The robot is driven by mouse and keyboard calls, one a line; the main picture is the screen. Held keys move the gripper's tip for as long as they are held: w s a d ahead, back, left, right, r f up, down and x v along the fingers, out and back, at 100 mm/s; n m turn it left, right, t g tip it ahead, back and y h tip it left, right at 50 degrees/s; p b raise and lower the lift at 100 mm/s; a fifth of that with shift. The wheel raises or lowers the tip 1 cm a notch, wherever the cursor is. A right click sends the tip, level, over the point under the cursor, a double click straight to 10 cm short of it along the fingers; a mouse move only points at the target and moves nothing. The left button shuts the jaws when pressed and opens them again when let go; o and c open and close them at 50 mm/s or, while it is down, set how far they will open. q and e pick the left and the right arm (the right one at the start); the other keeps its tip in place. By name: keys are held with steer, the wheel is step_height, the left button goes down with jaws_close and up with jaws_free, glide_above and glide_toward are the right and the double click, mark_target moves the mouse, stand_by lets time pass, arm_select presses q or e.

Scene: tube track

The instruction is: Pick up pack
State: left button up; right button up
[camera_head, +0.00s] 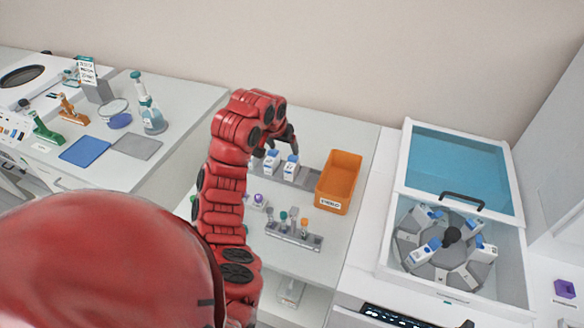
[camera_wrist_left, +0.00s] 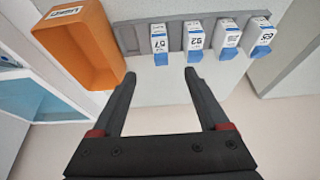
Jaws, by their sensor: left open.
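Several white packs with blue ends stand in a row in a grey rack (camera_head: 309,180). In the left wrist view they show as the pack marked 57 (camera_wrist_left: 158,42), the pack marked 52 (camera_wrist_left: 194,40), a third pack (camera_wrist_left: 228,38) and a fourth pack (camera_wrist_left: 261,38). In the head view two packs show, a left one (camera_head: 271,161) and a right one (camera_head: 291,166); my arm hides the others. My left gripper (camera_wrist_left: 160,73) is open and empty, its fingertips short of the row, with pack 57 roughly ahead of the gap. My right gripper is not in view.
An orange bin (camera_head: 341,180) stands at the rack's right end. A small tube rack (camera_head: 293,236) sits nearer on the same table. A centrifuge-like machine (camera_head: 447,245) with a blue lid holds more packs at right. Bench tools stand on the left counter (camera_head: 195,97).

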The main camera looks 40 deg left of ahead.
arm_select(q)
steer(key=b, duration=0.5)
glide_toward(292, 163)
step_height(292, 163, down, 3)
steer(key=shift+w+a+f, duration=0.1)
steer(key=shift+w+f, duration=0.05)
steer(key=shift+w, duration=0.2)
steer(key=shift+w+f+p, duration=0.2)
steer(key=shift+f+p, duration=0.15)
steer(key=shift+f, duration=0.05)
steer(key=shift+w+a+f, duration=0.15)
steer(key=shift+f, duration=0.2)
steer(key=shift+w+f, duration=0.1)
steer(key=shift+w, duration=0.05)
steer(key=shift+w+a+f+p, duration=0.1)
steer(key=shift+w+f+p, duration=0.05)
steer(key=shift+p, duration=0.35)
steer(key=p+x, duration=0.2)
steer(key=x, duration=0.1)
steer(key=shift+x, duration=0.85)
steer(key=shift+w, duration=0.1)
jaws_close()
